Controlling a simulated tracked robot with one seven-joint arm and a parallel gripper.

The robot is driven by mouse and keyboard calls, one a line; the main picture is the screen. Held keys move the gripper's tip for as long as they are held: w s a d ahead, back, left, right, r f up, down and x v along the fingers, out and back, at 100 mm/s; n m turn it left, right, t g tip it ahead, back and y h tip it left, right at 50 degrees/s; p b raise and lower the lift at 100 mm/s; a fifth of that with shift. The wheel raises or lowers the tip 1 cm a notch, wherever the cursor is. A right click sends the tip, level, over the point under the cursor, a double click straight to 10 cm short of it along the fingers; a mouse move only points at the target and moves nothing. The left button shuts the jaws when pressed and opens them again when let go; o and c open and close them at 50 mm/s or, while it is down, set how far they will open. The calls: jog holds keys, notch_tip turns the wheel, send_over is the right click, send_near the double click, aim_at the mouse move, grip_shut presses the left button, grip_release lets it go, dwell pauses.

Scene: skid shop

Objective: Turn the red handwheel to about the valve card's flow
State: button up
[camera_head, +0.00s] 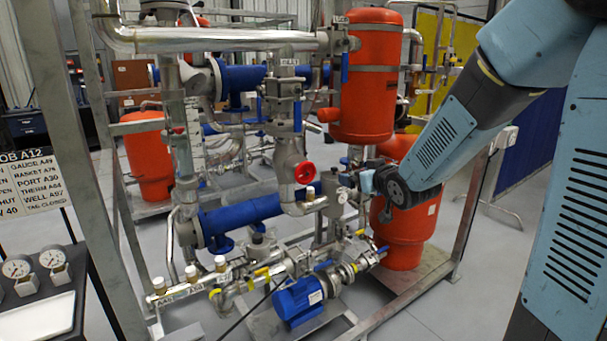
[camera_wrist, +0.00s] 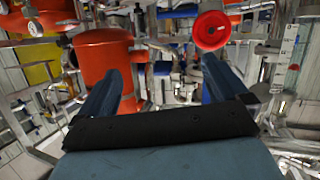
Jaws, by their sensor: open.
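The red handwheel (camera_head: 305,172) sits on the pipework in the middle of the skid, below a vertical steel pipe. In the wrist view the red handwheel (camera_wrist: 211,30) shows at the top, right of centre, ahead of the right finger. My gripper (camera_head: 345,189) is to the right of the wheel in the head view, apart from it. In the wrist view my gripper (camera_wrist: 165,75) has its two fingers spread wide with nothing between them. A card with printed lines (camera_head: 30,187) stands at the left edge; its listed words are partly cut off.
An orange tank (camera_head: 374,80) stands behind my arm, with blue pipes (camera_head: 240,215) and a blue motor (camera_head: 299,300) low on the skid. A galvanised frame post (camera_head: 465,205) rises at the right. A dark table with gauges (camera_head: 53,262) is at the lower left.

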aim_at(307, 175)
jog(key=w+a+f+n+t+y, duration=0.1)
jog(key=w+a+f+n+y, duration=0.2)
jog(key=a+f+y, duration=0.4)
jog(key=shift+h, duration=0.6)
jog(key=x, duration=0.4)
jog(key=r+x, duration=0.1)
jog(key=x, duration=0.4)
jog(key=a+r+x, duration=0.1)
jog(key=x, duration=0.4)
jog(key=shift+s+d, duration=0.1)
jog(key=shift+s, duration=0.2)
jog(key=shift+c, duration=0.2)
jog(key=c, duration=0.8)
jog(key=shift+o, duration=0.2)
jog(key=shift+n, duration=0.7)
